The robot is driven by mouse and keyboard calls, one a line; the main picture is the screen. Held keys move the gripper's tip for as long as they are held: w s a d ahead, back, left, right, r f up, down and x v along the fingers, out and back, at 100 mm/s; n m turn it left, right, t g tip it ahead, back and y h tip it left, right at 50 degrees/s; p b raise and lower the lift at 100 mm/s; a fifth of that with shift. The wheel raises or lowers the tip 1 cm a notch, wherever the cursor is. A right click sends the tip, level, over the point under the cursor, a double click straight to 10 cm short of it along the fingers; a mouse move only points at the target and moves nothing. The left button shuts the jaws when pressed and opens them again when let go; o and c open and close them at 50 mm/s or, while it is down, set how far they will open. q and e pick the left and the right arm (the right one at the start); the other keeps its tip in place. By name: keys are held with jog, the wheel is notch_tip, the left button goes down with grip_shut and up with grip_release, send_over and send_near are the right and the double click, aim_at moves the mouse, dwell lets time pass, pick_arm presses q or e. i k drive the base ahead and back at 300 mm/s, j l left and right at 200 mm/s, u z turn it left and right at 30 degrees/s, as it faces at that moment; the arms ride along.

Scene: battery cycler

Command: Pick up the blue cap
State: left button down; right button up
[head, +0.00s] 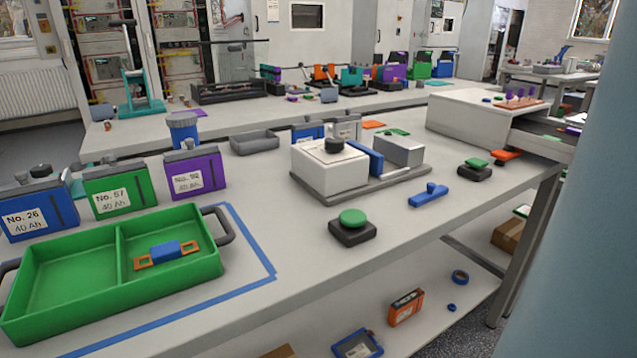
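I cannot tell for sure which thing is the blue cap. A blue block (165,250) with orange looped ends lies in the right compartment of the green tray (60,318). A blue T-shaped piece (428,195) lies on the table right of the centre. Neither of my grippers shows in the head view.
Blue, green and purple battery cases stand behind the tray. A white-topped device (325,171) sits on a grey plate mid-table. A green button (352,217) on a black base stands before it. A white drawer box (469,120) stands far right. The table's front centre is clear.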

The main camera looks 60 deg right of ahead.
aim_at(433, 192)
jog(key=z, duration=2.45)
